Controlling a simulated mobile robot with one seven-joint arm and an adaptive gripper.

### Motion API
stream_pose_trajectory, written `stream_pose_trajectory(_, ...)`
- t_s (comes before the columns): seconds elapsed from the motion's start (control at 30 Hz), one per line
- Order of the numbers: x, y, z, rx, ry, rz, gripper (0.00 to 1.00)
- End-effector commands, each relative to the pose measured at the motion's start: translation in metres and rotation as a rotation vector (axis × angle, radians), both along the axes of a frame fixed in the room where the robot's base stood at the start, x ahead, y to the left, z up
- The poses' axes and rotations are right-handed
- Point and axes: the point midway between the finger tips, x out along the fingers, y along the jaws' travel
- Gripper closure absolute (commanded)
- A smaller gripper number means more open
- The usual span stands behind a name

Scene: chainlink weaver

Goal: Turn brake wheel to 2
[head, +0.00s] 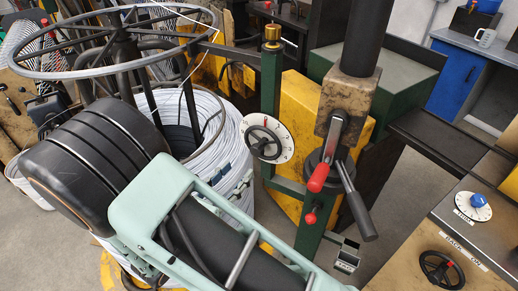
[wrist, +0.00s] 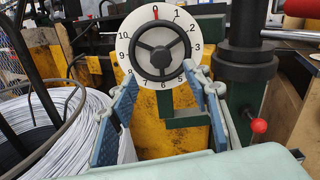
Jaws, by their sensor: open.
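The brake wheel (head: 264,142) is a small black three-spoke handwheel on a round white dial on a green post. In the wrist view the wheel (wrist: 160,49) faces me, with numbers around the dial (wrist: 124,46). A red mark sits at the top of the dial, just left of the 1; the 2 is at upper right. My gripper (wrist: 165,77) is open, its two blue-padded fingers spread below and either side of the wheel, with tips near the dial's lower edge. I see nothing between them. Whether the tips touch the dial is unclear. In the head view my arm hides the gripper.
A coil of pale wire (head: 235,150) stands left of the post, under a round rack. A red-knobbed lever (head: 318,178) and a dark-handled lever (head: 357,205) are right of the dial; a smaller red knob (head: 310,218) is below. A bench with a blue knob (head: 479,201) is at right.

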Motion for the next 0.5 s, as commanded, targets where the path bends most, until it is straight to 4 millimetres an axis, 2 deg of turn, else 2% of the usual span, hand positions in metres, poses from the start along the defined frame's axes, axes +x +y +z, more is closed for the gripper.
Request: stream_pose_trajectory(0.5,0.075,-0.047,0.001,0.004,0.0,-0.006,0.56)
